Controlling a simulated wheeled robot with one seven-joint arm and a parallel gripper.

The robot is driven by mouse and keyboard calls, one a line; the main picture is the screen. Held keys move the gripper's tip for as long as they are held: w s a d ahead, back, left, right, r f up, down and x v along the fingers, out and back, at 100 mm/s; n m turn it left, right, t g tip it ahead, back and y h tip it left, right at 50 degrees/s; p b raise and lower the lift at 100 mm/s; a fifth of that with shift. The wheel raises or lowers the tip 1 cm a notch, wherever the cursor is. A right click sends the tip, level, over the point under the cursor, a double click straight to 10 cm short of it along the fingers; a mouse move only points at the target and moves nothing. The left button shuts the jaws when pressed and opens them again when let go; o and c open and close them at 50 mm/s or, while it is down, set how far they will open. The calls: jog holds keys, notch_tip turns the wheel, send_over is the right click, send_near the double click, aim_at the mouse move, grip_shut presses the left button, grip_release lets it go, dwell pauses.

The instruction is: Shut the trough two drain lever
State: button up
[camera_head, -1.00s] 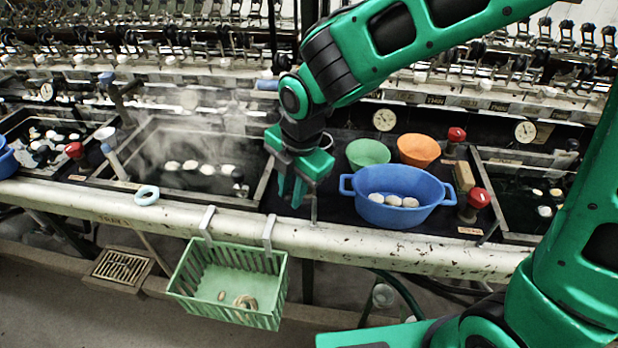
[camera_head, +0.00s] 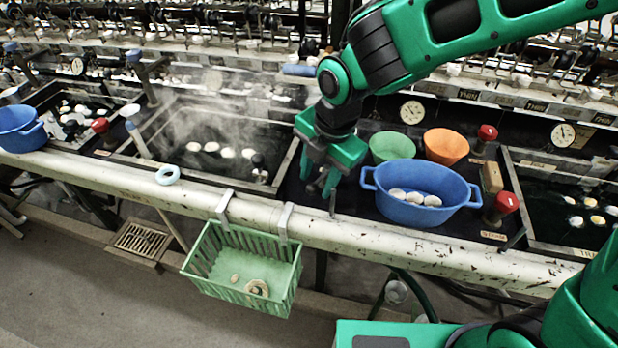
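My gripper (camera_head: 319,184) points down over the dark strip between the middle trough and the blue basin. Its two green fingers stand a little apart with nothing seen between them. A thin upright metal lever (camera_head: 332,204) stands at the strip's front edge, close by the right fingertip. It looks like the drain lever of the middle trough (camera_head: 187,170), but I read no label on it. Whether the finger touches it I cannot tell. The middle trough holds dark, steaming water and several pale cocoons (camera_head: 228,152).
A blue two-handled basin (camera_head: 420,211) with cocoons stands right of my gripper, before a green bowl (camera_head: 392,147) and an orange bowl (camera_head: 446,145). Red-topped knobs (camera_head: 507,202) stand farther right. A green basket (camera_head: 240,292) hangs from the white front rail (camera_head: 390,240).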

jog(key=shift+s+a+f, duration=0.1)
jog(key=shift+s+a, duration=0.05)
jog(key=shift+s, duration=0.15)
jog(key=shift+s+r, duration=0.1)
jog(key=shift+r, duration=0.2)
jog(key=w+v, duration=0.1)
jog(key=v, duration=0.6)
jog(key=shift+s+r, duration=0.2)
jog(key=shift+s, duration=0.1)
